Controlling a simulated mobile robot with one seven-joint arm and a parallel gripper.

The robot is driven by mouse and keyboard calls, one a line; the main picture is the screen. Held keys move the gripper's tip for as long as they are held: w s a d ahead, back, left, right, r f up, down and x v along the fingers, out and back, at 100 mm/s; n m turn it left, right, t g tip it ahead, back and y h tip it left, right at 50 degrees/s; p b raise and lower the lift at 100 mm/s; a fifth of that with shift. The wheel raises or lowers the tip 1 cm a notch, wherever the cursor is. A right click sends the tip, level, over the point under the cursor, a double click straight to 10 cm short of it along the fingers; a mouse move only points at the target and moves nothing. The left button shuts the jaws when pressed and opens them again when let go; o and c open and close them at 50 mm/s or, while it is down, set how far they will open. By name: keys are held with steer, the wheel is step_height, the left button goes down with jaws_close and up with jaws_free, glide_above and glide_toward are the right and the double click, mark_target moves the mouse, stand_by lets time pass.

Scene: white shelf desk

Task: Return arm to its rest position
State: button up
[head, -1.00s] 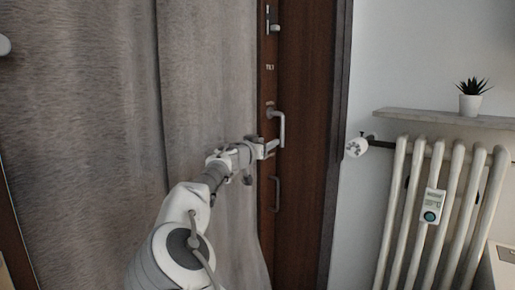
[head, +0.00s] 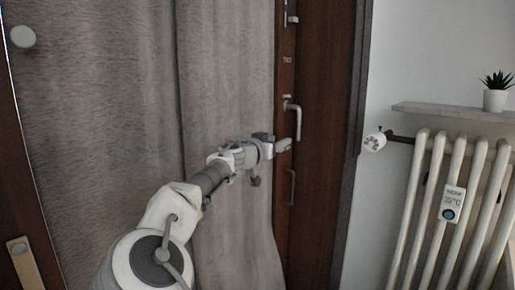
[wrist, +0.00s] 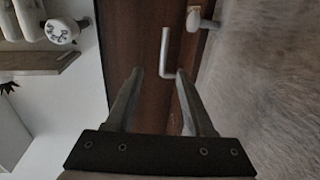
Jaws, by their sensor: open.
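My gripper (head: 282,146) is at the end of my outstretched arm, in front of the dark brown door (head: 324,150). It is just below and left of the lower end of the grey door handle (head: 298,120) in the head view. In the wrist view my gripper (wrist: 158,74) is open, its two fingers spread with nothing held between them. The handle (wrist: 165,52) shows past the fingertips, its lower bend between them in the picture. Whether a finger touches it I cannot tell.
A grey curtain (head: 110,110) hangs left of and behind my arm. A lower handle (head: 292,187) is on the door. A white radiator (head: 421,190) with a valve knob (head: 375,142) stands at the right, below a shelf (head: 450,112) with a potted plant (head: 495,98).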

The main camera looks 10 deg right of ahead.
steer(key=s+d+f+m+g+y, duration=0.3)
steer(key=s+d+f+g, duration=0.3)
steer(key=s+d+f, duration=0.65)
steer(key=s+f+n+g+y, duration=0.15)
steer(key=s+f+y, duration=0.25)
steer(key=s, duration=0.4)
steer(key=s+a+n+y, duration=0.3)
steer(key=s+a+n, duration=0.2)
steer(key=s+a, duration=0.6)
steer(key=s+a+n+y, duration=0.2)
steer(key=s+a+n, duration=0.4)
steer(key=s, duration=1)
step_height(320, 180, up, 29)
steer(key=a+m+p, duration=0.1)
steer(key=p, duration=2.7)
steer(key=shift+a, duration=0.2)
